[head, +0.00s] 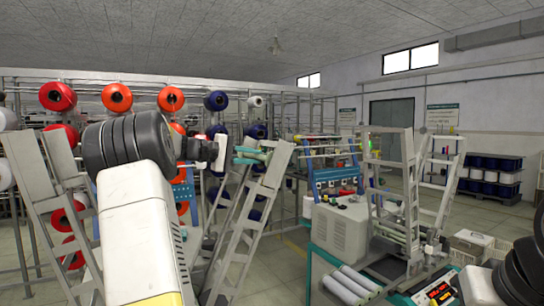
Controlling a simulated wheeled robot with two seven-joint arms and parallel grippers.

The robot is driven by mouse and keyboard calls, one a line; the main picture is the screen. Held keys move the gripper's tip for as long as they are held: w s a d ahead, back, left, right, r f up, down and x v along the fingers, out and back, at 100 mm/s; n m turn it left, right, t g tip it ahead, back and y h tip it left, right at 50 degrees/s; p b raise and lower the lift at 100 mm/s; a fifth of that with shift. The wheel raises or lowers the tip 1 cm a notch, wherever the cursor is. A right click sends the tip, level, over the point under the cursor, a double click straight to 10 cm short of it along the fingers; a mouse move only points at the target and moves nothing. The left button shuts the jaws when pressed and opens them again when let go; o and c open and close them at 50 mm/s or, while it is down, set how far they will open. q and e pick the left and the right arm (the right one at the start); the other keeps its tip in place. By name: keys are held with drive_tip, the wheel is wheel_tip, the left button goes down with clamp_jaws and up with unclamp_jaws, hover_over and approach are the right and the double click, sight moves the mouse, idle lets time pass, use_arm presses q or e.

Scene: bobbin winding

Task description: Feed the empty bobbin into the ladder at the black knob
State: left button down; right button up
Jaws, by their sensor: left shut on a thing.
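My left gripper (228,152) is at the top of a grey ladder (262,205) left of centre, partly hidden behind my own wrist. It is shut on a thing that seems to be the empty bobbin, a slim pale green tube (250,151). More green tubes lie close by at the ladder top, and I cannot tell for certain which one is between the fingers. I cannot make out the black knob. My right gripper is out of view; only part of my right arm shows at the lower right.
Another grey ladder frame (410,185) stands at the right beside a pale machine box (338,232). White rolls (352,284) lie in front of it. A rack with red and blue yarn spools (117,98) fills the back left. Open floor shows at the right.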

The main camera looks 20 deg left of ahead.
use_arm(q)
wheel_tip(320, 180, down, 6)
drive_tip(key=s+a, duration=0.1)
drive_tip(key=s, duration=0.1)
drive_tip(key=shift+a+r, duration=0.25)
drive_tip(key=shift+a, duration=0.05)
idle(0.5)
drive_tip(key=shift+s+a+f, duration=0.2)
drive_tip(key=shift+f, duration=0.45)
drive_tip(key=shift+s+a+f, duration=0.15)
drive_tip(key=shift+a+f, duration=0.05)
drive_tip(key=shift+f, duration=0.4)
drive_tip(key=shift+s+a+f, duration=0.2)
drive_tip(key=shift+f, duration=0.45)
drive_tip(key=c, duration=0.9)
unclamp_jaws()
drive_tip(key=s+a+r, duration=0.3)
drive_tip(key=r, duration=0.2)
drive_tip(key=shift+s+r, duration=0.35)
